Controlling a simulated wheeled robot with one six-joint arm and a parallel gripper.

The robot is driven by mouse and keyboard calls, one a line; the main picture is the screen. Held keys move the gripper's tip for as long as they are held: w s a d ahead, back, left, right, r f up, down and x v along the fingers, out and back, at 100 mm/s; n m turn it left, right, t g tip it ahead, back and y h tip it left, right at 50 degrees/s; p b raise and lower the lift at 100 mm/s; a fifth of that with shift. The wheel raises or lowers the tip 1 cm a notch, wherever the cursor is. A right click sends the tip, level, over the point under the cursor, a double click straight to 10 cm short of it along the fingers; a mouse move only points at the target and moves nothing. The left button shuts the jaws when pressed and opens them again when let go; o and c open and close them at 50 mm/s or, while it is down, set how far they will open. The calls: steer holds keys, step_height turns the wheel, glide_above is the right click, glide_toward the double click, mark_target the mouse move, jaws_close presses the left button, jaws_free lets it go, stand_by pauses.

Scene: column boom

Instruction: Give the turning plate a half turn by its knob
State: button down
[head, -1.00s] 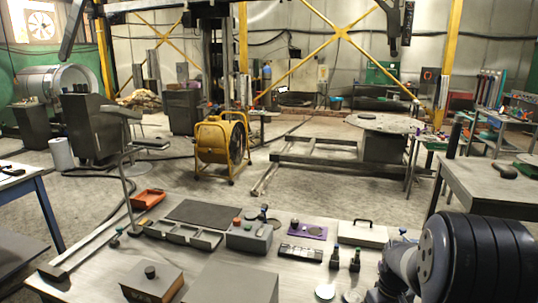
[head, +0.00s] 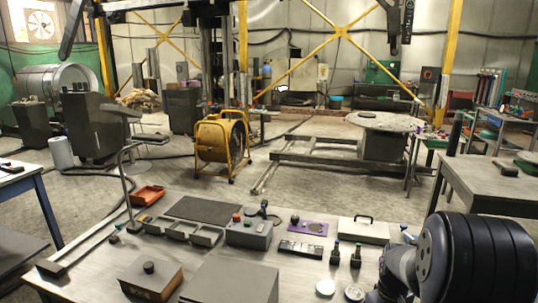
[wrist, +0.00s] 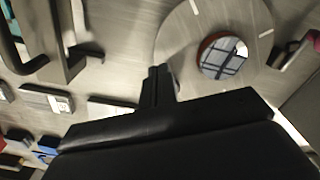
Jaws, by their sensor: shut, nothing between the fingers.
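The turning plate (wrist: 176,38) is a pale round disc with light marks near its rim, at the upper right of the wrist view. A round block with a red side and a dark, cross-lined grey top, which looks like the knob (wrist: 222,62), stands on it with a small white spot at one edge. My gripper (wrist: 158,72) is shut and empty, its fingertips just left of and below the knob in the picture. They look apart from it; the height gap cannot be told. In the head view my arm fills the lower right, and I cannot make out the plate or my fingers there.
A dark grey frame (wrist: 62,45) stands at the left of the wrist view. In the head view the workbench (head: 95,262) holds a grey button box (head: 250,234), a purple plate (head: 301,228), a pale lidded case (head: 365,232) and a box with a knob (head: 150,276).

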steer(key=shift+s+f+b, duration=0.1)
steer(key=shift+f+b, duration=0.75)
steer(key=shift+f, duration=0.5)
steer(key=shift+a, duration=0.1)
steer(key=shift+w+f, duration=0.15)
steer(key=shift+w, duration=0.2)
